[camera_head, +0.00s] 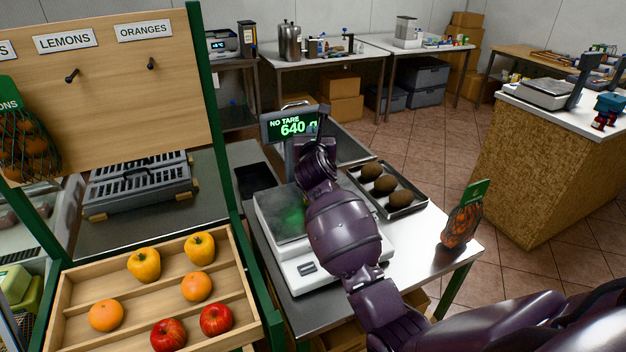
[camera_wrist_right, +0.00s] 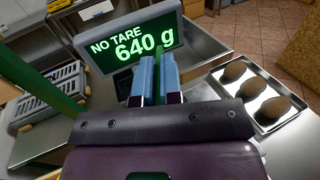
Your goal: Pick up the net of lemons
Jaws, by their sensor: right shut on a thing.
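My right gripper (camera_head: 322,118) is over the scale (camera_head: 290,250), in front of its display. In the right wrist view its blue fingers (camera_wrist_right: 156,78) are shut on a thin green card (camera_wrist_right: 160,72), seen edge-on. No lemons show; whatever hangs from the card is hidden behind my gripper and arm. The scale display (camera_head: 290,126) reads "NO TARE 640 g". The peg (camera_head: 71,76) under the LEMONS sign (camera_head: 65,40) is bare. My left gripper is not in view.
A green-topped net (camera_head: 462,222) of orange produce stands at the counter's right edge. A tray (camera_head: 418,206) of brown produce lies right of the scale. Another net (camera_head: 22,140) hangs at far left. A wooden fruit crate (camera_head: 222,246) is at lower left.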

